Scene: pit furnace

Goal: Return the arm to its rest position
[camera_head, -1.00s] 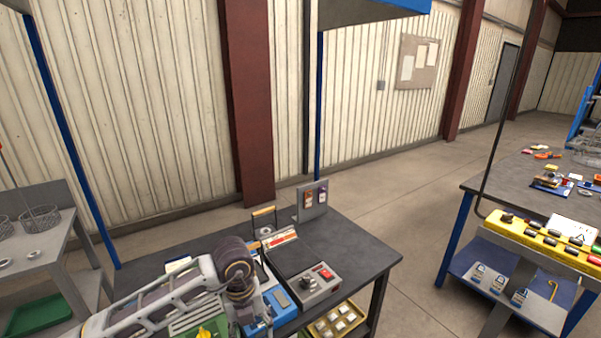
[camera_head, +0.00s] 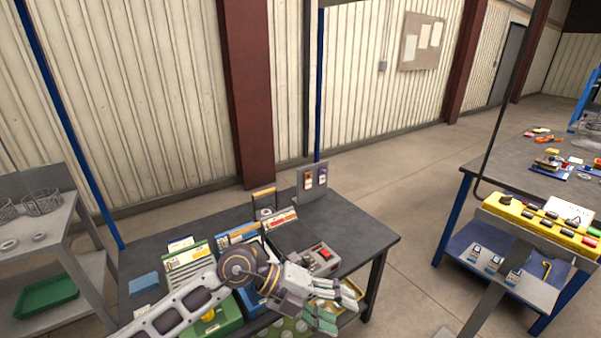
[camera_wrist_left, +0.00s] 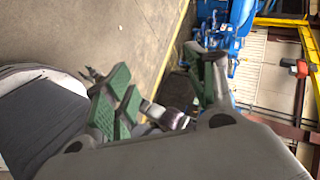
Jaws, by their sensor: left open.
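My left arm (camera_head: 180,308) comes in from the lower left of the head view, over the front of a dark workbench. My left gripper (camera_head: 338,307) points right and slightly down, in front of a grey box with a red switch (camera_head: 322,259). Its green-padded fingers are apart and nothing shows between them. In the left wrist view the open fingers (camera_wrist_left: 166,92) stand apart, with concrete floor and blue equipment behind. My right gripper does not show.
A grey shelf with a green tray (camera_head: 46,297) stands left. A second bench (camera_head: 510,160) stands right, across open floor (camera_head: 415,255).

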